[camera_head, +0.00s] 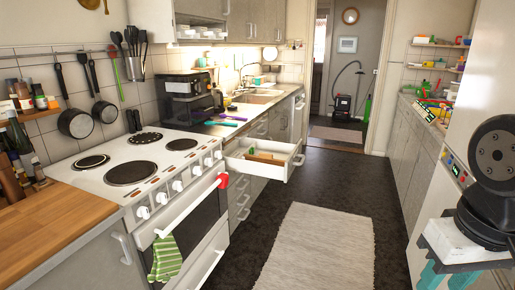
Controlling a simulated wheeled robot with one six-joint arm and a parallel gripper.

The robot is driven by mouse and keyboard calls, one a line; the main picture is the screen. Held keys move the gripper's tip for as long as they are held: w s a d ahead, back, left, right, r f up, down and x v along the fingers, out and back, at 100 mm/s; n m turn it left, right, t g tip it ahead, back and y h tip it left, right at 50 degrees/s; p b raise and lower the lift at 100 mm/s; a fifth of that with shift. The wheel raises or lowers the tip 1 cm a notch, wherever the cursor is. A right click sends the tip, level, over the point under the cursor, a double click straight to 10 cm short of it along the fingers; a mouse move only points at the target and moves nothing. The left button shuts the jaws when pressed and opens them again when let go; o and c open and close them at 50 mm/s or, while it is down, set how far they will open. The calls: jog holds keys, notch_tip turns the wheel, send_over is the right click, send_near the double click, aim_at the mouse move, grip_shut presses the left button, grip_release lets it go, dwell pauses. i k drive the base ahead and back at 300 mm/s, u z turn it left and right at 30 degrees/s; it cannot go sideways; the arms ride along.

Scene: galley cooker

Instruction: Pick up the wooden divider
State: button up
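A drawer (262,172) under the counter, right of the cooker, is pulled open. A light brown wooden piece (265,158) lies inside it and looks like the wooden divider; it is small in the view and its exact shape is hard to tell. The drawer's front wall hides part of the inside. Dark round links of my arm show at the right edge, far from the drawer. My gripper's fingers are not in view.
A white cooker (120,180) with a red thing (223,181) on its front rail and a green striped towel (165,258) stands at left. A pale rug (320,245) lies on the dark floor. The aisle is free. Cabinets (412,150) line the right side.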

aim_at(263, 157)
jog(key=i, duration=2.85)
jog(key=u, duration=1)
